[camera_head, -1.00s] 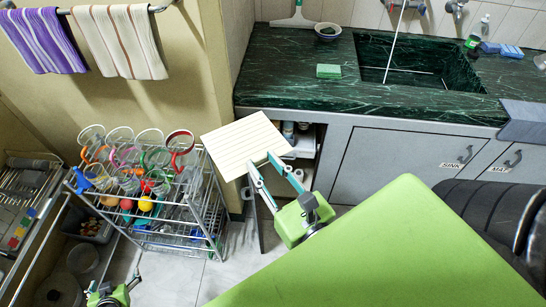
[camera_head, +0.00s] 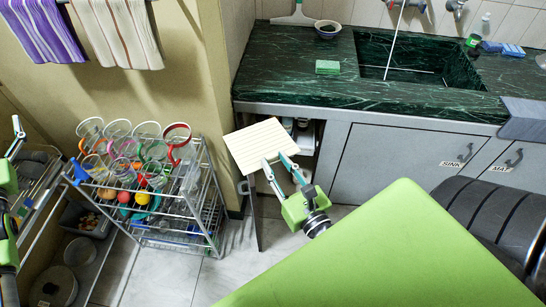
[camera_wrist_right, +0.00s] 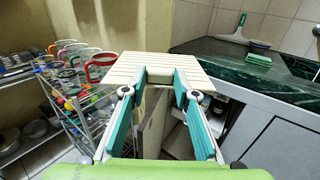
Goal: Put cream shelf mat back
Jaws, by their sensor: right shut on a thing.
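The cream shelf mat (camera_head: 256,142), a flat ribbed square, is held out in front of my right gripper (camera_head: 273,160). The fingers are shut on its near edge. In the right wrist view the mat (camera_wrist_right: 130,66) lies between and beyond the fingertips, below counter height and left of the counter. In the head view it is just left of the open cabinet (camera_head: 307,137) under the counter and covers part of the opening. My left gripper (camera_head: 15,145) shows only partly at the left edge, and its jaw state is unclear.
An open cabinet door (camera_head: 253,215) stands edge-on below the mat. A wire rack (camera_head: 200,205) with several mugs is close on the left. The green marble counter (camera_head: 290,80) overhangs the cabinet. The closed sink cabinet door (camera_head: 400,165) is to the right.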

